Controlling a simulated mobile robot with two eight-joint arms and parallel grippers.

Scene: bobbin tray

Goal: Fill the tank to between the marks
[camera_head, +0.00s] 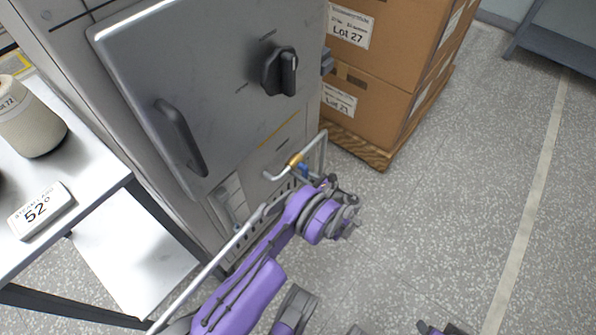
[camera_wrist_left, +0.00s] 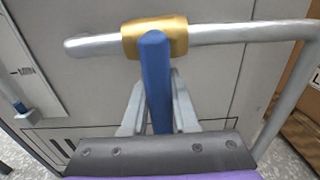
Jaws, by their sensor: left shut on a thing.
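A pipe (camera_head: 277,175) with a brass valve (camera_head: 295,160) runs across the front of the steel cabinet, below its door. In the left wrist view the brass valve (camera_wrist_left: 155,38) sits on the grey pipe (camera_wrist_left: 240,33), and its blue lever (camera_wrist_left: 156,85) extends down the picture from it. My left gripper (camera_wrist_left: 157,105) is shut on the blue lever; in the head view my wrist hides most of it. A pale panel with a narrow strip (camera_wrist_left: 25,70), perhaps the level gauge, is at the left edge. I cannot read a level or marks on it.
The cabinet door (camera_head: 215,100) has a handle (camera_head: 181,137) and black knob (camera_head: 281,72). Cartons (camera_head: 375,95) stand on a pallet at the back.

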